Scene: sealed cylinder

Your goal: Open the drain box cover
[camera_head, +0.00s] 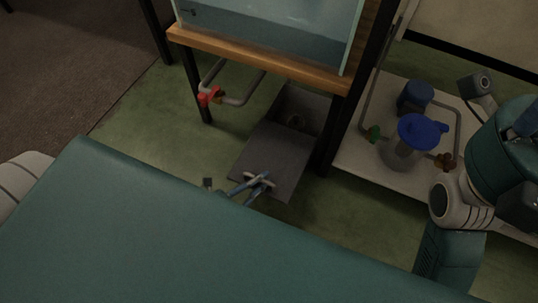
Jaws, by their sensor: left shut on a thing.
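The drain box (301,107) is a dark grey box on the floor under the tank stand, and its dark inside shows. Its cover (272,148) is a flat grey plate at the box's near side, slanting toward me. Whether a hinge joins them cannot be told. A pale bar handle (262,179) sits near the cover's near end. My left gripper (257,184) is shut on this handle; its arm is mostly hidden behind my teal body. No right gripper fingers show; only parts of my right arm are at the right.
A glass tank (270,28) stands on a wooden shelf (255,58) with black legs above the box. A grey pipe with a red valve (209,96) hangs at left. At right, a pale platform (362,158) bears a blue-topped filter (420,132) and pipes.

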